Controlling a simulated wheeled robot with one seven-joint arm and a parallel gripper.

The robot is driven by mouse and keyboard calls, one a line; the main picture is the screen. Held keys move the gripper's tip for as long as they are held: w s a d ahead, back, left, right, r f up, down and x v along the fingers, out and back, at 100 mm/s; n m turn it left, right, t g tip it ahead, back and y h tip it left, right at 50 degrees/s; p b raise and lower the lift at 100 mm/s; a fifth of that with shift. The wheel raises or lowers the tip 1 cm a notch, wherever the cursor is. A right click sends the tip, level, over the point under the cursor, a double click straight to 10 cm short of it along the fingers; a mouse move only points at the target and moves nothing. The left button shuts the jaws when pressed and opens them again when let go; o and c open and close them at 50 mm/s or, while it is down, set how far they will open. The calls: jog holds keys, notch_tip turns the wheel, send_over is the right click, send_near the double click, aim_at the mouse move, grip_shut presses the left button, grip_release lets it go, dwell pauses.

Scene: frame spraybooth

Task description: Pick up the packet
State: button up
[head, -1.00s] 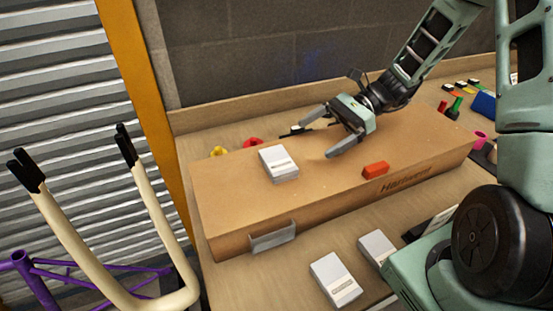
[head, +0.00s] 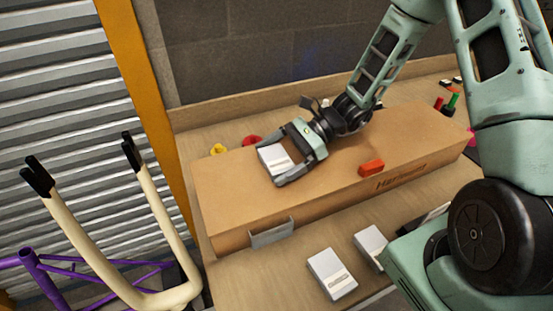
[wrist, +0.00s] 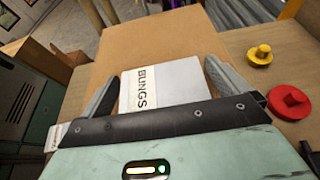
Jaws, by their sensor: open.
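A white packet (head: 273,159) lies on top of a long cardboard box (head: 225,188). In the wrist view the packet (wrist: 165,87) shows the printed letters "BUNGS". My gripper (head: 263,164) is open, with one finger on either side of the packet. In the wrist view the gripper (wrist: 160,82) has its left finger close to the packet's left edge and its right finger a little off the right edge. Part of the packet is hidden behind the gripper body in both views. I cannot tell whether the fingers touch it.
An orange-red block (head: 371,167) lies on the box to the right. Two more white packets (head: 332,274) (head: 370,243) lie on the bench in front. Yellow (wrist: 260,54) and red (wrist: 290,101) plugs stand beside the box. A cream tubular frame (head: 85,240) stands at left.

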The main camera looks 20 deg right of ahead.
aim_at(276, 158)
jog(key=c, duration=0.8)
jog(key=shift+r+b, duration=0.45)
jog(key=shift+r, duration=4.55)
